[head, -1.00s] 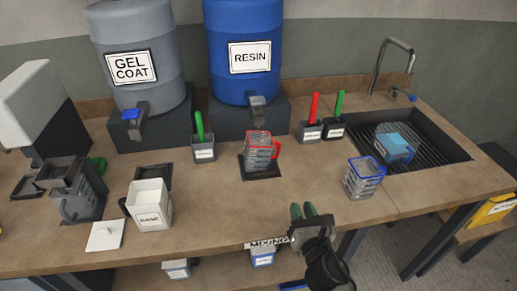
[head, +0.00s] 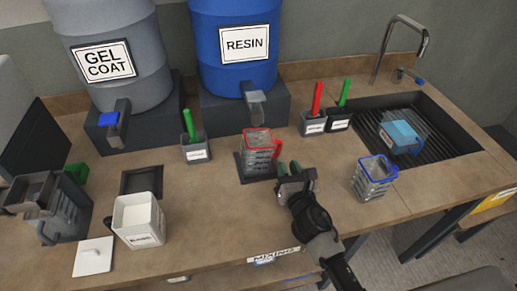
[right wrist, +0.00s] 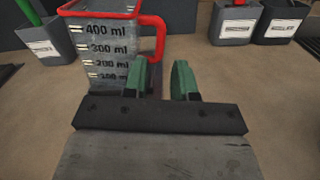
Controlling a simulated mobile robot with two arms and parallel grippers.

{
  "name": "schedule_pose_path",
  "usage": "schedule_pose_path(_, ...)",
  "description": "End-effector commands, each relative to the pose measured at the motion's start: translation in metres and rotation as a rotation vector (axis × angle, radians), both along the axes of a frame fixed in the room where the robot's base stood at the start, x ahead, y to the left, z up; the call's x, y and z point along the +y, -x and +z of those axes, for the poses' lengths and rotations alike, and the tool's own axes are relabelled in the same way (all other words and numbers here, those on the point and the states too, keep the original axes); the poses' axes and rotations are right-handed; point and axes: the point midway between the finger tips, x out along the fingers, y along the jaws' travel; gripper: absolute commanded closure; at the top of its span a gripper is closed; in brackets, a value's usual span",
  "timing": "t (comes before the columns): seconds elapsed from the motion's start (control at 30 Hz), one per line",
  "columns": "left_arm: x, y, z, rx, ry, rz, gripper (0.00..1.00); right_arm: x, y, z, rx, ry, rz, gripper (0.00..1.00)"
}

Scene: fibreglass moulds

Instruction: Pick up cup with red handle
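The cup with the red handle (head: 258,152) is a clear measuring cup with a red rim. It stands upright on a dark square pad (head: 242,174) on the bench, below the resin tap. In the right wrist view the cup (right wrist: 100,50) is at the upper left with its red handle towards the right. My right gripper (head: 288,168) is just right of and in front of the cup. Its green fingers are apart with nothing between them; in the right wrist view the fingers (right wrist: 166,80) are below the handle. My left gripper is not in view.
A blue-rimmed cup (head: 374,180) stands to the right, near the sink (head: 460,150) holding a blue item. Small holders with green and red handles (head: 314,120) stand behind. A white container (head: 138,222) is at the left. The resin drum (head: 235,70) stands behind the cup.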

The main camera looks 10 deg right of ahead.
Motion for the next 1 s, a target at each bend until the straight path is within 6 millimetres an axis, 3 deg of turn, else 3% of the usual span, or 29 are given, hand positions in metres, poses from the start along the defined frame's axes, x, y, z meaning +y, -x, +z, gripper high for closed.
schedule_pose_path(0.17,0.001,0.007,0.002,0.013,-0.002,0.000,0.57,0.001,-0.019,0.000,0.000,-0.002,-0.001,0.73)
schedule_pose_path(0.53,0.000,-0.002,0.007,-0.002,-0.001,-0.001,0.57,0.004,-0.065,-0.004,-0.001,-0.002,-0.001,0.73)
schedule_pose_path(0.87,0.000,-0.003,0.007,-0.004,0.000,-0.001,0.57,0.004,-0.073,-0.005,0.000,-0.001,-0.001,0.73)
schedule_pose_path(1.0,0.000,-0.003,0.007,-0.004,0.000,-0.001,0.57,0.004,-0.072,-0.005,0.001,-0.001,-0.001,0.93)
